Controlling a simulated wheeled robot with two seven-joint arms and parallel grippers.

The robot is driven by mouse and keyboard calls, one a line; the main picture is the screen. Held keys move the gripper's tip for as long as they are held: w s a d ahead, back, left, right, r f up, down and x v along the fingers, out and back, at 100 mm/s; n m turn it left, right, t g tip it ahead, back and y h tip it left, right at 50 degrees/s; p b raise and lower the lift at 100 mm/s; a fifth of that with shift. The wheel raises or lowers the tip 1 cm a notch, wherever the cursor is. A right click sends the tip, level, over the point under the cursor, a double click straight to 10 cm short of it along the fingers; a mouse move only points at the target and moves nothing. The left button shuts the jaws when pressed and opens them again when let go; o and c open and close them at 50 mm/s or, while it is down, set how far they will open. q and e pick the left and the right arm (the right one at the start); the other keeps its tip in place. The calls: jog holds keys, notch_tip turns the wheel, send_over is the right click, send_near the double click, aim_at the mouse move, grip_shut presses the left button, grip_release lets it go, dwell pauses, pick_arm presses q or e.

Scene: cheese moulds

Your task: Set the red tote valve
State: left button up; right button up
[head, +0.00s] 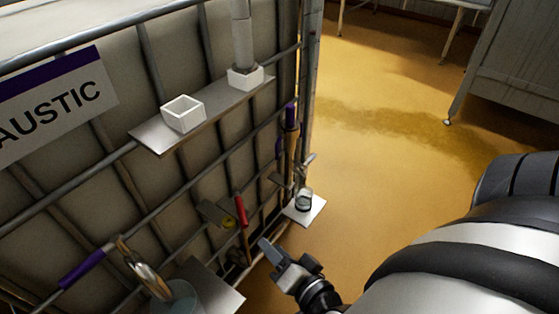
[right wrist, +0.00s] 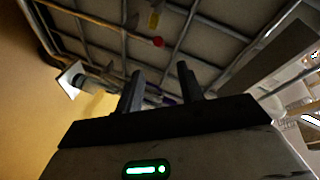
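The red valve handle (head: 241,211) stands nearly upright low on the caged tote, beside a yellow round part (head: 228,223). My right gripper (head: 268,246) is below and slightly right of the handle, apart from it. In the right wrist view its two fingers (right wrist: 161,88) are spread with nothing between them. A red round end (right wrist: 158,42), which looks like the handle's tip, shows beyond the fingers there, with a yellow part above it. The lower end of the handle is hard to make out. My left gripper is not in view.
A small white plate (head: 311,214) with a dark-banded jar (head: 304,199) juts out right of the handle. A metal shelf (head: 158,143) with a white square cup (head: 183,113) is above. Metal cage bars surround the handle. Yellow floor (head: 390,150) is open to the right.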

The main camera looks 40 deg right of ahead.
jog(key=shift+s+r, duration=0.15)
jog(key=shift+s, duration=0.55)
